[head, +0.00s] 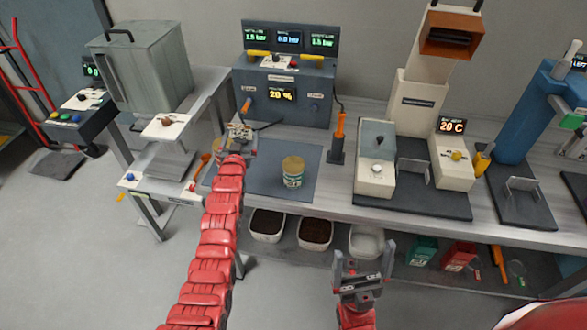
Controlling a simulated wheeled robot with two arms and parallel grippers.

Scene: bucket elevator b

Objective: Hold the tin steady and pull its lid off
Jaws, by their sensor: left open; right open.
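The tin (292,178) is a small upright cylinder with a green and white label. It stands on a dark mat (262,182) on the bench. Its tan-yellow lid (293,163) sits on top. My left gripper (238,131) is open, to the left of the tin and a little further back, apart from it. My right gripper (364,252) is open and empty, in front of the bench edge, below and to the right of the tin.
A control console (285,85) stands behind the mat. An orange-handled tool (340,130) stands upright to the tin's right, and a white machine (376,165) is further right. Open tubs (315,232) sit on a shelf below. A yellowish object (217,144) is partly hidden beside my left gripper.

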